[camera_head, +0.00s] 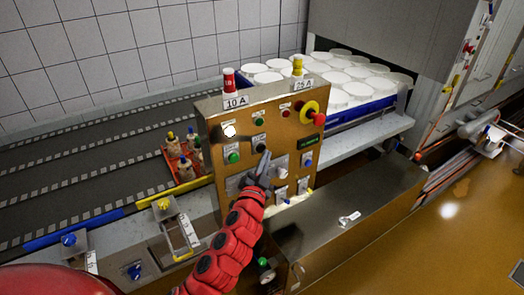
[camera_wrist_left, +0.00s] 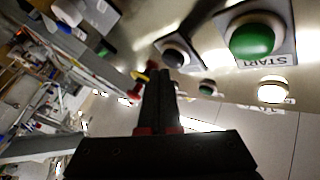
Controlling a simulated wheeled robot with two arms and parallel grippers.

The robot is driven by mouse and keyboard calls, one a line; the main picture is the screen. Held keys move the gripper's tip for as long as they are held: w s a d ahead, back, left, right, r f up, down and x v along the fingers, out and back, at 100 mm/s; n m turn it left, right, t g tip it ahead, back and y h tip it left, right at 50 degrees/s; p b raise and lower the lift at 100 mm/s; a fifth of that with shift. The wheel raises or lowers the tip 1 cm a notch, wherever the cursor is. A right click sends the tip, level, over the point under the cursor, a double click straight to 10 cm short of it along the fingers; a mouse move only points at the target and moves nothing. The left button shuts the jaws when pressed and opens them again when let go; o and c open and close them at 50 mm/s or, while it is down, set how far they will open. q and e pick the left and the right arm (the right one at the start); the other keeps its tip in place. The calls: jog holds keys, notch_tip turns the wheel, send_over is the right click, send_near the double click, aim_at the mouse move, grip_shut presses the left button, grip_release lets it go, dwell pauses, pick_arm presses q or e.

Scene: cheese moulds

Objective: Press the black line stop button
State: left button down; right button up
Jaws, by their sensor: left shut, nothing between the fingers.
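The black button (camera_head: 260,148) sits on the front of the metal control panel (camera_head: 219,178), right of a green button (camera_head: 233,157). In the left wrist view the black button (camera_wrist_left: 176,56) shows on its pale plate beside the green button marked START (camera_wrist_left: 252,38). My left gripper (camera_head: 266,157) is shut and empty, its tips close to the black button, just below and right of it. In the wrist view the fingertips (camera_wrist_left: 160,73) lie just short of the button's image. I cannot tell whether they touch it. My right gripper is not in view.
A red mushroom button (camera_head: 319,118) on a yellow ring sits at the panel's upper right. A lit white button (camera_head: 229,130) is at its upper left. A metal box (camera_head: 350,217) juts out at the lower right. White moulds (camera_head: 340,76) stand behind the panel.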

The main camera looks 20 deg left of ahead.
pick_arm(q)
jog(key=shift+s+d, duration=0.2)
jog(key=s+d+b, duration=0.1)
jog(key=d, duration=0.1)
jog(key=s+d+b, duration=0.1)
jog(key=s+d, duration=0.1)
dwell(0.7)
dwell(0.6)
